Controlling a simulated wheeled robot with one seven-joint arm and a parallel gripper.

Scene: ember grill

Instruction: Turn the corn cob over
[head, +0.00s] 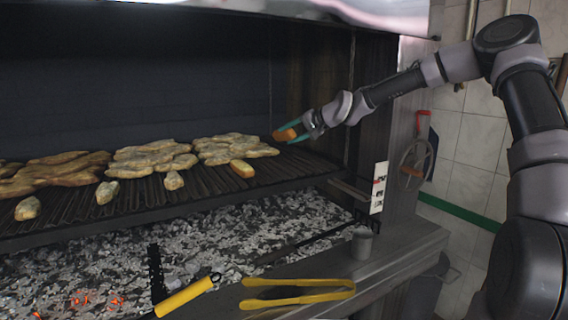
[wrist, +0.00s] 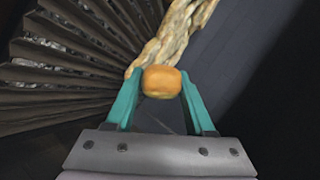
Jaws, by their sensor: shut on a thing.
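The corn cob (head: 284,134), a short orange-brown piece, is between the teal fingers of my gripper (head: 290,133) in the head view, at the right end of the grill grate (head: 300,165). It appears to be held above the bars. In the wrist view its rounded, browned end (wrist: 161,81) shows between the fingertips of my gripper (wrist: 161,88), which is shut on it. Its far side is hidden. A similar yellow-orange piece (head: 242,168) lies on the grate, to the left and nearer the front.
Flat pieces of food (head: 225,149) cover much of the grate, with several small pieces along its front. Grey coals (head: 240,235) lie below, with a few glowing at left.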

